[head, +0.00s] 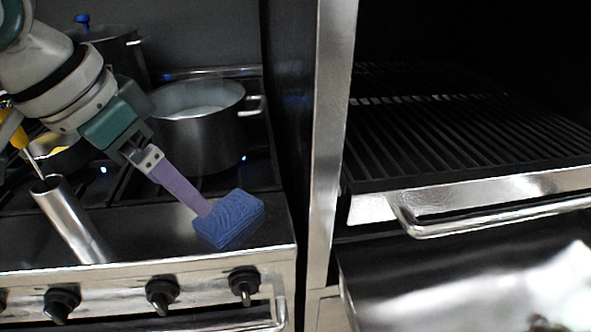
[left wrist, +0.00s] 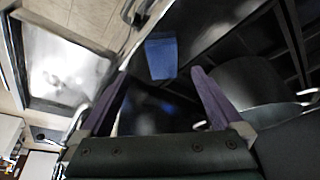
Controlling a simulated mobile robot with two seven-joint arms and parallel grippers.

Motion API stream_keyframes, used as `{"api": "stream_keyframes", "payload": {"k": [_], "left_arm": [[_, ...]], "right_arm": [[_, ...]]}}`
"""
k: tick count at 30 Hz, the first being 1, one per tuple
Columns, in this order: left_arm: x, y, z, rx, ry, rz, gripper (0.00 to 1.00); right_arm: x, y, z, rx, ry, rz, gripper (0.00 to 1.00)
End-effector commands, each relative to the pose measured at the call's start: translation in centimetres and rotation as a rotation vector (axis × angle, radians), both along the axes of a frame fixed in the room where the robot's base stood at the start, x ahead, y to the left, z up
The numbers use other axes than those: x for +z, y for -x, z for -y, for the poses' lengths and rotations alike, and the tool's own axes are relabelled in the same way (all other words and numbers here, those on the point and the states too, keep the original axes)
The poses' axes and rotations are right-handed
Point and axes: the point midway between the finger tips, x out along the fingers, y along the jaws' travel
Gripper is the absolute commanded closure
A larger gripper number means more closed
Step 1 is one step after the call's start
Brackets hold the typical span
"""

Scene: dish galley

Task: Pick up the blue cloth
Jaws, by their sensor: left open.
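The blue cloth (head: 230,220), a folded block-shaped pad, lies on the dark front part of the stove top, above the knobs. My left gripper (head: 203,208) reaches down from the upper left, and its purple fingers end at the cloth's upper left side in the head view. In the left wrist view the cloth (left wrist: 161,58) shows beyond the open fingers, in line with the gap between them. The fingers are apart, with nothing between them. Whether a fingertip touches the cloth cannot be told. My right gripper is not in view.
A steel pot (head: 197,145) stands just behind the fingers. A steel cylinder (head: 75,225) leans at the left, near a pan (head: 60,152). Stove knobs (head: 162,294) line the front edge. A grill (head: 460,125) with a bar handle is at the right, past a steel post (head: 330,130).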

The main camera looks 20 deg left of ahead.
Motion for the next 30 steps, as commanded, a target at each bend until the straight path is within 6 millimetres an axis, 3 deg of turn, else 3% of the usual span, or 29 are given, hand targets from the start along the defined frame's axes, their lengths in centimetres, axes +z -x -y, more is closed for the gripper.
{"api": "stream_keyframes", "payload": {"k": [2,24,30], "left_arm": [[-0.9,-0.4,-0.6,0.015,-0.002,0.001,0.00],[-8.8,-4.3,1.3,0.018,-0.001,-0.002,0.00],[-9.4,-4.5,1.4,0.017,-0.002,0.000,0.00]], "right_arm": [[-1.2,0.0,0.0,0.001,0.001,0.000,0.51],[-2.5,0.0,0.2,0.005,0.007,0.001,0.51],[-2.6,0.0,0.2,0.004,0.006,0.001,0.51]]}}
